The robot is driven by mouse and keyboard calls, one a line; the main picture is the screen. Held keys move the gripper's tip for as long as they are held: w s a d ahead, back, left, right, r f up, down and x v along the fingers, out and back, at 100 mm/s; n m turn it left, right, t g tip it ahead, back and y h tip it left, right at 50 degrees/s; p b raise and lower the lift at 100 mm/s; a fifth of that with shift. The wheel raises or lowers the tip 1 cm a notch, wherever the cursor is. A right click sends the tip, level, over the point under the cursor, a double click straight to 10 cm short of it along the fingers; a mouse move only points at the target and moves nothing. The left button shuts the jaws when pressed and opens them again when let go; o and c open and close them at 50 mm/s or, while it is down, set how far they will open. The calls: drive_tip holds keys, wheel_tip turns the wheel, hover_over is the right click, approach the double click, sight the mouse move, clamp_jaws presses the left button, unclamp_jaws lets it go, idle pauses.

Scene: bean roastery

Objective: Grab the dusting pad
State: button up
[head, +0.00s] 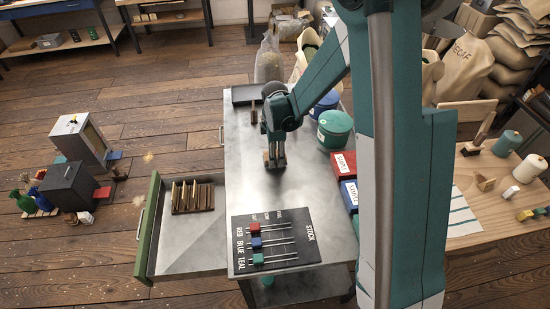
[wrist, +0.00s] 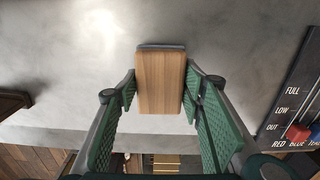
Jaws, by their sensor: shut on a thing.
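The dusting pad shows in the wrist view as a wooden block (wrist: 161,82) with a thin dark layer along its far edge. My gripper (wrist: 160,90) is shut on it, one green ridged finger at each side. In the head view my gripper (head: 274,163) points down over the middle of the grey metal worktop (head: 300,185). There the pad is small and mostly hidden by the fingers. I cannot tell whether its underside touches the worktop.
A black stock board (head: 290,262) with red, blue and teal sliders lies at the worktop's front. An open green-fronted drawer (head: 149,225) holding a wooden rack (head: 192,209) juts out left. Red (head: 343,166) and blue boxes and a green-lidded tub (head: 334,128) stand along the right side.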

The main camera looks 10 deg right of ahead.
drive_tip(key=shift+r, duration=4.2)
